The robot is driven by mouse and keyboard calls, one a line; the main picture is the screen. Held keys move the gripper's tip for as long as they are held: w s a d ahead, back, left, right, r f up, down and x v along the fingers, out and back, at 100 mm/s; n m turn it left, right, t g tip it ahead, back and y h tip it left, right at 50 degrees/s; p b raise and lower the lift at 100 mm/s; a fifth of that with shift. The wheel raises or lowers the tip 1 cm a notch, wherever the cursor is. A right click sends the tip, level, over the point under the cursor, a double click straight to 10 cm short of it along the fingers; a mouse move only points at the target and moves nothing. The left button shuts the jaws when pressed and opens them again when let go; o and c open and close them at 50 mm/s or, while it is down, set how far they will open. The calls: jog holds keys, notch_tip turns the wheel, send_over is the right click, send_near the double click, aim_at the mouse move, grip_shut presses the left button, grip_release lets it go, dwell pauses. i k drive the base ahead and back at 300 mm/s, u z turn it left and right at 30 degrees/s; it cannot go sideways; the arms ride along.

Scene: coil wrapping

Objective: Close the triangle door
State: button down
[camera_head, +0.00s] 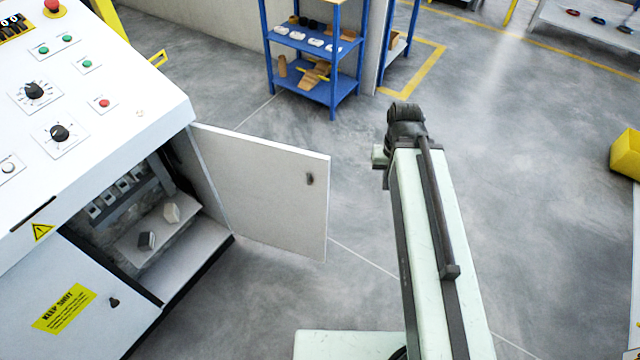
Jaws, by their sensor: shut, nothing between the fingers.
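A white cabinet door (265,190) stands open, swung out to the right from its hinge side at the cabinet's opening. Its visible face is plain with a small dark latch or handle near the free edge. A yellow warning triangle (40,231) is on the cabinet front, left of the opening; I see no triangle on the open door's visible face. My arm reaches up the picture to the right of the door, with a floor gap between them in the picture. I cannot make out my gripper's fingers.
The cabinet's control panel (70,100) has knobs and buttons. The open compartment (150,225) holds small blocks. A lower door marked KEEP SHUT (62,308) is closed. A blue shelf (315,60) stands behind, and a yellow bin (626,155) at right. Floor right of my arm is clear.

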aim_at(266, 197)
jog(key=z, duration=1.1)
jog(key=i, duration=3.95)
jog(key=u, duration=4.65)
jog(key=i, duration=1)
jog(key=z, duration=0.1)
